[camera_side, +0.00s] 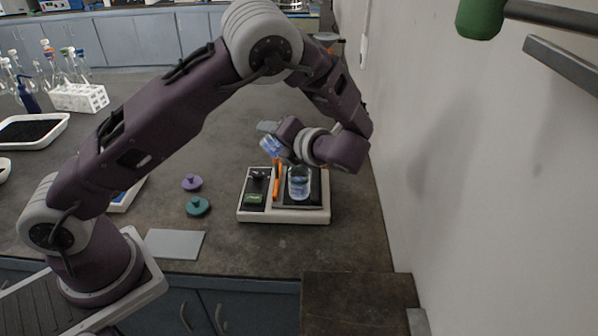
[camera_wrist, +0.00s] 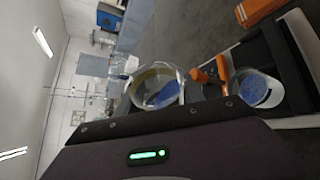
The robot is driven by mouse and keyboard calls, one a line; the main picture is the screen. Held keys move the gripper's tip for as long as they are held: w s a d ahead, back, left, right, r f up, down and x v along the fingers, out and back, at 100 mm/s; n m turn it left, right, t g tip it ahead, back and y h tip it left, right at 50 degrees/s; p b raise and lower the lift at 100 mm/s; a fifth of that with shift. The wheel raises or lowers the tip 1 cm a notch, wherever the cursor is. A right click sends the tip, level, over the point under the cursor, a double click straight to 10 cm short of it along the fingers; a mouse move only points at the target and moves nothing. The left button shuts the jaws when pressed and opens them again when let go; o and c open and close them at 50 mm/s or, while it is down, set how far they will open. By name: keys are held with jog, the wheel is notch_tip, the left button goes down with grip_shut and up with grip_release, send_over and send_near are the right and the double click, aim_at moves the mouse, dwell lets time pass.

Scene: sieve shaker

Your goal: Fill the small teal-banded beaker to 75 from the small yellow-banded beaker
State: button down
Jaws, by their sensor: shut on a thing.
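My gripper (camera_side: 276,146) is shut on the small yellow-banded beaker (camera_side: 268,149), a clear beaker with blue contents. It is held tilted, above and to the left of the other beaker in the side view. In the wrist view the held beaker (camera_wrist: 150,72) shows a yellowish rim band and blue contents lying to one side. The small teal-banded beaker (camera_side: 299,188) stands upright on the dark plate of a white-based device (camera_side: 285,216). It also holds blue contents, seen in the wrist view (camera_wrist: 258,92). Its fill marks are too small to read, and no stream between the beakers is visible.
A green display (camera_side: 254,198) and orange parts (camera_side: 277,187) are on the device. A purple lid (camera_side: 192,183), a teal lid (camera_side: 197,206) and a grey plate (camera_side: 175,244) lie to its left. A wall (camera_side: 440,150) stands close on the right.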

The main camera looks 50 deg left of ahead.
dwell(0.6)
jog(key=shift+f+m+g+y, duration=0.3)
jog(key=shift+f+m, duration=0.05)
jog(key=shift+m, duration=0.45)
dwell(1.6)
jog(key=shift+r, duration=0.1)
dwell(0.8)
jog(key=shift+s+a+f+n+t+h, duration=0.25)
jog(key=shift+s+f+n+t+h, duration=0.25)
jog(key=shift+s+n+t, duration=0.65)
jog(key=shift+s+a+f+n+t+h, duration=0.35)
jog(key=shift+f+n+t+h, duration=0.25)
jog(key=shift+n, duration=1.05)
jog(key=shift+s+a+f+n+t+h, duration=0.2)
jog(key=shift+s+f+n+t+h, duration=0.15)
jog(key=shift+s+n+t, duration=0.8)
jog(key=shift+w+n, duration=0.25)
jog(key=shift+w, duration=0.15)
